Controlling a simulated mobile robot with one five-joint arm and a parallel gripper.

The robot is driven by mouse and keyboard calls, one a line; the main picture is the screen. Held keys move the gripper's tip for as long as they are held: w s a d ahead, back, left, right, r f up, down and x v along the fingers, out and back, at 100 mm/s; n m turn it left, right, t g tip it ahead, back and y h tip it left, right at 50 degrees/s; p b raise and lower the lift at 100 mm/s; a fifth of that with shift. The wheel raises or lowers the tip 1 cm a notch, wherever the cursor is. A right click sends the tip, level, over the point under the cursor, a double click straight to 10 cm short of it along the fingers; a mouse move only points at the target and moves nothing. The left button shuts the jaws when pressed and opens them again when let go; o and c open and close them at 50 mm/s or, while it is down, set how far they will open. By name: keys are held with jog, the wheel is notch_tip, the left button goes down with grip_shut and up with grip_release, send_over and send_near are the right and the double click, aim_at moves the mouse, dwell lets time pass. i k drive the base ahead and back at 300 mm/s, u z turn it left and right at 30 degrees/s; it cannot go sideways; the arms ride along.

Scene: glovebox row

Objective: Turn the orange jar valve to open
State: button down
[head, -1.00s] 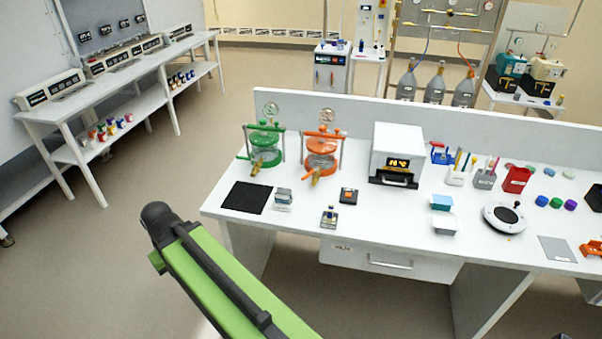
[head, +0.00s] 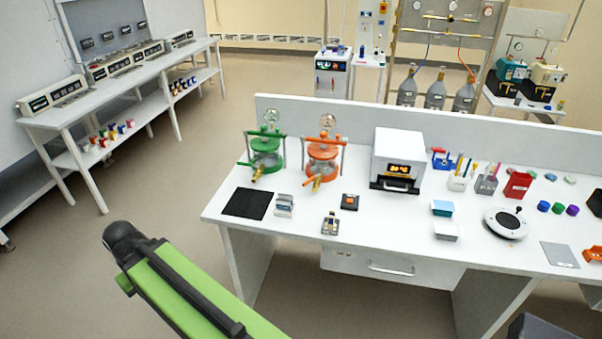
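The orange jar (head: 322,152) stands upright at the back left of the white bench, with an orange clamp frame and a round gauge (head: 327,121) above it. Its brass valve (head: 316,182) sticks out at the lower front, toward me. The valve's exact angle is too small to tell. The matching green jar (head: 265,150) stands just left of it, with its own brass valve (head: 257,174). My green and black arm link crosses the lower left, in front of the bench and well apart from the jars. My gripper does not show.
A white oven-like box (head: 398,150) stands right of the orange jar. A black mat (head: 247,204), a small orange-topped block (head: 350,202) and small devices lie in front. Tubs and a round white device (head: 506,223) are further right. Floor left of the bench is clear.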

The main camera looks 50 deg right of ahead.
aim_at(317, 174)
jog(key=i, duration=0.9)
jog(key=u, duration=0.05)
